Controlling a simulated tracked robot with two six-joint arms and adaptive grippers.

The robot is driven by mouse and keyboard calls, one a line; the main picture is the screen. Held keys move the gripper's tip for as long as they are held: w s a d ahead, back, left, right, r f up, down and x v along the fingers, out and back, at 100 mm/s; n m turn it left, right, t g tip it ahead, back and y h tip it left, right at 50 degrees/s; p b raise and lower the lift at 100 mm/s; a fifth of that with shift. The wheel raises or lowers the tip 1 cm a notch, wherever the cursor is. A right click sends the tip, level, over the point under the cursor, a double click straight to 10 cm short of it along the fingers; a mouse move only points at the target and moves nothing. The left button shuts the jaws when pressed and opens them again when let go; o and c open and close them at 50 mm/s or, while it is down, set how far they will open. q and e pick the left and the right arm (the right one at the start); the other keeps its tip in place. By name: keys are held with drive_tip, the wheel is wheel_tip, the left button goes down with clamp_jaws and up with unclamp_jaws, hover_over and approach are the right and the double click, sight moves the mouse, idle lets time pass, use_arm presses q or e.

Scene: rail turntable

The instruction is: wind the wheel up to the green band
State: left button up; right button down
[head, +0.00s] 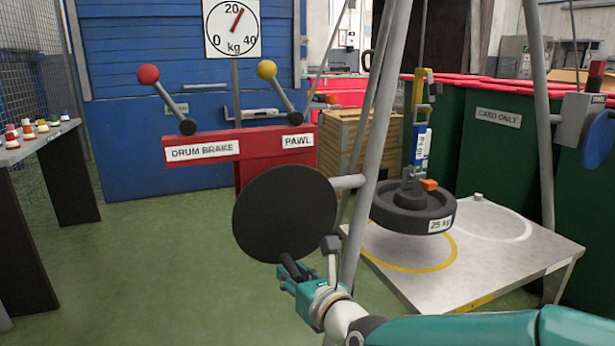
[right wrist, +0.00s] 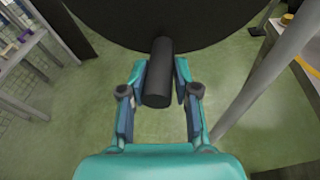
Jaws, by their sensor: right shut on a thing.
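A black crank disc (head: 285,214) with a dark handle (right wrist: 158,78) stands at the centre of the head view. My right gripper (head: 294,275) is shut on the handle at the disc's lower edge; in the right wrist view its fingers (right wrist: 160,88) lie on both sides of it. A dark round weight (head: 405,212) marked 25 kg hangs from a hook between grey legs, apparently just above a pale platform (head: 425,285). Above it hangs a coloured vertical piece (head: 420,140), blue below and yellow-green above; I cannot clearly make out a green band. My left gripper is not in view.
A red panel (head: 245,142) carries a DRUM BRAKE lever with a red knob (head: 149,74) and a PAWL lever with a yellow knob (head: 267,69). A grey leg (head: 368,160) stands close right of the disc.

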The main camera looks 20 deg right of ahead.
drive_tip(key=shift+s+a+f, duration=0.1)
drive_tip(key=shift+a+f, duration=0.05)
drive_tip(key=shift+a, duration=0.3)
drive_tip(key=shift+a+r+p, duration=0.25)
drive_tip(key=shift+a+p, duration=0.1)
drive_tip(key=shift+a, duration=0.2)
drive_tip(key=shift+a+r+p, duration=0.25)
drive_tip(key=shift+a+p, duration=0.05)
drive_tip(key=shift+a, duration=0.25)
drive_tip(key=shift+r, duration=0.2)
drive_tip(key=shift+a+r+p, duration=0.8)
drive_tip(key=shift+a+r, duration=0.05)
drive_tip(key=shift+a, duration=0.2)
